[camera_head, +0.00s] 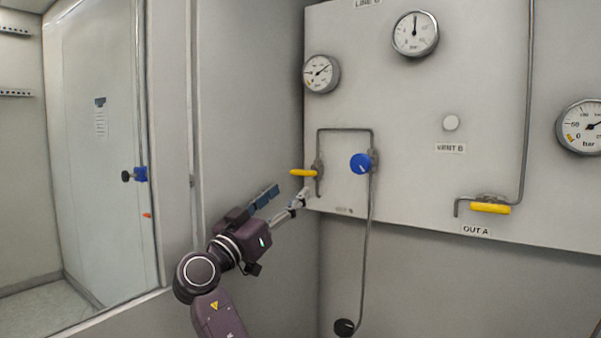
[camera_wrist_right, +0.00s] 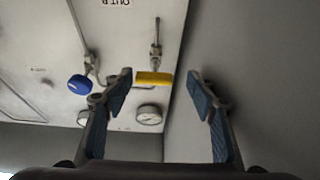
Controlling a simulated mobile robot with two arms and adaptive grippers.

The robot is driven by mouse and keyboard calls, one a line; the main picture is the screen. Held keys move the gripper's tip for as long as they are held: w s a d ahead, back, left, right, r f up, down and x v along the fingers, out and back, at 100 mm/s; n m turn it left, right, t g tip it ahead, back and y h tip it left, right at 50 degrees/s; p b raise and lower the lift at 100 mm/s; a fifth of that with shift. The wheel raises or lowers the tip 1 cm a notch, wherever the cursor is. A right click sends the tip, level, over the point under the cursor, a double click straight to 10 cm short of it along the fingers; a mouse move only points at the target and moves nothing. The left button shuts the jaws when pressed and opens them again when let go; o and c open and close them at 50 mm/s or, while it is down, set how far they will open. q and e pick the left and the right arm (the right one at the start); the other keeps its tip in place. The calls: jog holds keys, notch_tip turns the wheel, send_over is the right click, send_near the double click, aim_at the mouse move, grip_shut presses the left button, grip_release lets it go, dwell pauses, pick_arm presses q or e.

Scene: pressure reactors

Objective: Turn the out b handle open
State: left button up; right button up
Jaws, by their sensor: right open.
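The out b handle is a yellow lever (camera_head: 303,173) on the left edge of the panel. It sticks out level to the left from its valve, across the upright pipe. Its label "OUT B" (camera_head: 344,210) is below. In the right wrist view the yellow handle (camera_wrist_right: 153,78) lies between and beyond my fingertips, nearer the left finger. My right gripper (camera_head: 284,194) is open and empty, just below and left of the handle in the head view; no contact is clear. My left gripper is not in view.
A blue knob (camera_head: 361,163) sits right of the handle on bent piping. A second yellow handle (camera_head: 490,208), labelled OUT A, is farther right. Gauges (camera_head: 321,73) are above. A grey side wall (camera_head: 250,100) stands left of the panel. A black knob (camera_head: 344,327) is low down.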

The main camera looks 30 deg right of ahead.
aim_at(300, 173)
jog(key=shift+s+a+r+h, duration=0.1)
jog(key=shift+s+r+h, duration=0.1)
jog(key=shift+r, duration=0.45)
jog(key=shift+s+r+h, duration=0.1)
jog(key=shift+s+r, duration=0.1)
jog(key=shift+r, duration=0.4)
jog(key=p+x, duration=0.3)
jog(key=x, duration=0.3)
jog(key=shift+w+d+r, duration=0.1)
jog(key=shift+d+r, duration=0.05)
jog(key=shift+d, duration=0.3)
jog(key=c, duration=0.9)
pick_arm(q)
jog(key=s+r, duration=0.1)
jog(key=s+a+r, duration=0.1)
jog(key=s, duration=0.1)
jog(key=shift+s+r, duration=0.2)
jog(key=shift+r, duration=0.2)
